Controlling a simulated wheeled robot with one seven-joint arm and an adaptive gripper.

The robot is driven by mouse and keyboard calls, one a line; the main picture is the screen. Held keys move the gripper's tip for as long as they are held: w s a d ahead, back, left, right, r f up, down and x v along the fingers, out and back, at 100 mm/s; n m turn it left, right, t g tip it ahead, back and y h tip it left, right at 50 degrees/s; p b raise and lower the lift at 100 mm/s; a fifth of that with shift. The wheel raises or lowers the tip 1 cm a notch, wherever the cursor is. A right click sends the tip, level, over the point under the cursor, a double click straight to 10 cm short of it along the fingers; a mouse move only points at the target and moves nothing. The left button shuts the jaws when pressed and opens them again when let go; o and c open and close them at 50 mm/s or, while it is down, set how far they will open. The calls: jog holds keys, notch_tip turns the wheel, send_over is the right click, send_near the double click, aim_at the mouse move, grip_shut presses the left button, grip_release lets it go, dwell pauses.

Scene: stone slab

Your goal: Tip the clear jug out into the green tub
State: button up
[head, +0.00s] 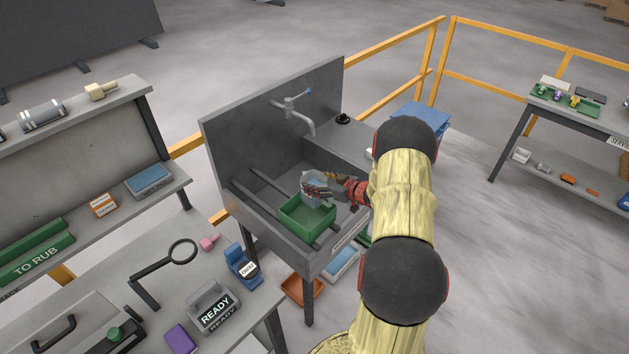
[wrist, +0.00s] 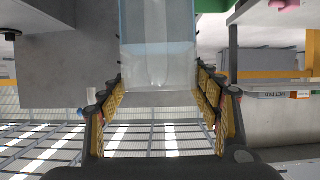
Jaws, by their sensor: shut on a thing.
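In the wrist view the clear jug (wrist: 157,60) stands between the two fingers of my gripper (wrist: 160,98). A level line crosses it, bluer above and clearer below. How far the jug is tilted is hard to tell. The green tub (head: 306,238) sits in the sink, just in front of and below the jug. The part of the tub floor I see looks empty.
The grey sink (head: 270,226) has a back panel and a tap (head: 298,115) behind the jug. Dark bars cross the basin. A bench with a READY box (head: 213,306) stands at the left front. Yellow rails (head: 390,40) run behind.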

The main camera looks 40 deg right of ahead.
jog(key=shift+s+a+f+n+h+b, duration=0.15)
jog(key=shift+f+n+h+b, duration=0.3)
jog(key=shift+f+b, duration=1.2)
jog(key=shift+s+a+f+n+h+b, duration=0.1)
jog(key=shift+f+n+h+b, duration=0.35)
jog(key=shift+b, duration=2.15)
jog(key=b, duration=0.1)
jog(key=n+b, duration=0.1)
jog(key=shift+w+r+b, duration=0.15)
jog(key=shift+r+b, duration=0.15)
jog(key=shift+r+n+t+h+b, duration=0.1)
jog(key=shift+n+t+h+b, duration=0.2)
jog(key=shift+b, duration=0.2)
jog(key=n+b, duration=0.1)
jog(key=b, duration=0.2)
jog(key=r+n+h+b, duration=0.1)
jog(key=b, duration=0.2)
jog(key=shift+a, duration=0.3)
jog(key=n+b, duration=0.1)
jog(key=b, duration=0.2)
jog(key=n+t+h+b, duration=0.1)
jog(key=b, duration=0.3)
jog(key=shift+a+r, duration=0.25)
jog(key=shift+a, duration=0.1)
